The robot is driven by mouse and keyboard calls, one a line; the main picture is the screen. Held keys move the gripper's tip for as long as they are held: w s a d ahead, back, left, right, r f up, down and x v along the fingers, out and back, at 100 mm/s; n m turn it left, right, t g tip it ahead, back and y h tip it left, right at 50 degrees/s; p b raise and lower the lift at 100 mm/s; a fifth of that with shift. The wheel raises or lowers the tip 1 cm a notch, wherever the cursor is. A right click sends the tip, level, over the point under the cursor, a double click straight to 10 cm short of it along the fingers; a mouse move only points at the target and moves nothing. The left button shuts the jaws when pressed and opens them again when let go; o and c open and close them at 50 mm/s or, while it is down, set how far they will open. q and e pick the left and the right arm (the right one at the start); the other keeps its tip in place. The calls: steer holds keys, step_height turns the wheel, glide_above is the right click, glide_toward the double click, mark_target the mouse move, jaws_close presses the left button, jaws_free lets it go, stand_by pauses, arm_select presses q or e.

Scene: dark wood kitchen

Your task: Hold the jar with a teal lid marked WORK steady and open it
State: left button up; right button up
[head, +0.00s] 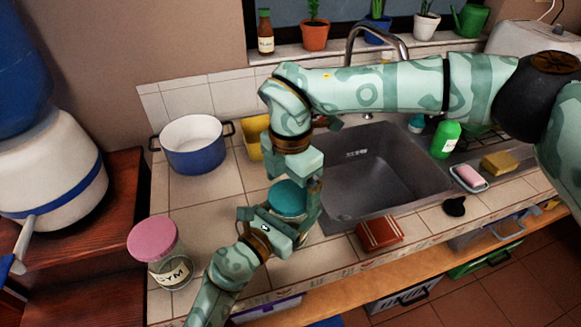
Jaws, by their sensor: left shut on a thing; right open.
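The jar with the teal lid (287,198) stands on the tiled counter just left of the sink. Mostly its lid shows; the body and any WORK marking are hidden behind my grippers. My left gripper (278,222) reaches in from the bottom left and is shut on the jar below the lid. My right gripper (296,180) comes down from above at the lid, with its fingers open. I cannot tell whether its fingers touch the lid.
A pink-lidded jar marked GYM (166,255) stands at the front left. A blue and white pot (193,146) and a yellow container (254,138) are behind. The sink (375,165) is right, with a reddish-brown packet (380,233) at its front. The counter's left middle is clear.

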steer(key=shift+f, duration=0.6)
steer(key=c, duration=1)
steer(key=n, duration=0.3)
steer(key=shift+r, duration=0.1)
steer(key=shift+c, duration=0.2)
steer(key=n, duration=1.5)
steer(key=shift+a+n, duration=0.1)
steer(key=shift+n, duration=0.3)
steer(key=n, duration=0.6)
steer(key=shift+n, duration=0.3)
steer(key=n, duration=0.5)
steer(key=shift+n, duration=0.4)
steer(key=n, duration=0.5)
steer(key=shift+r, duration=0.1)
arm_select(q)
steer(key=shift+f, duration=0.1)
arm_select(e)
steer(key=shift+r, duration=0.15)
